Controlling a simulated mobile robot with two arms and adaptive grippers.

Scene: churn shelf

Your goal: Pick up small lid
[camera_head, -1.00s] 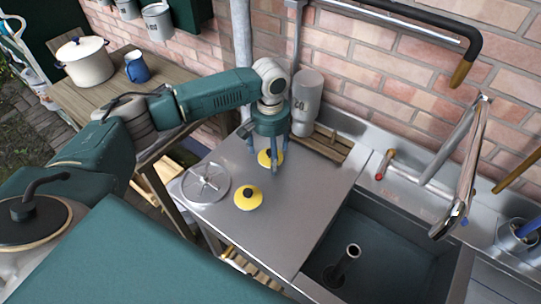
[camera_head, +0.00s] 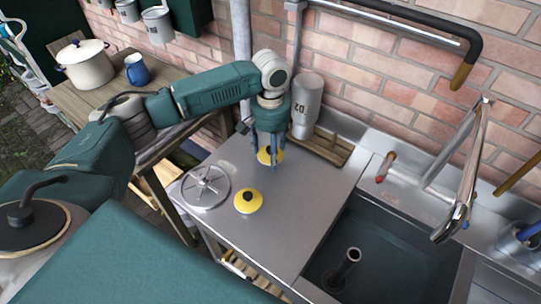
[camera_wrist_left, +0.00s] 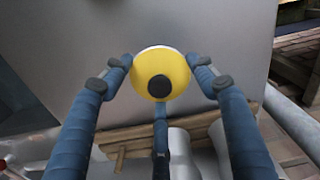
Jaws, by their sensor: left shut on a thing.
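A yellow lid with a dark knob (camera_head: 265,157) is between the fingers of my left gripper (camera_head: 268,155), at the back of the steel counter. In the left wrist view the same lid (camera_wrist_left: 160,62) shows round and yellow, with the fingers of my left gripper (camera_wrist_left: 160,75) closed around its edge. From these views I cannot tell how far it is above the counter. A second yellow lid with a dark knob (camera_head: 248,201) lies on the counter nearer to me. My right gripper is not in view.
A metal spoked wheel (camera_head: 206,187) lies on the steel counter (camera_head: 310,200) at the left. A grey canister (camera_head: 306,104) and a wooden rack (camera_head: 328,147) stand behind. The sink (camera_head: 385,245) opens at the right. A cream pot (camera_head: 86,66) and blue mug (camera_head: 136,69) stand on a wooden table.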

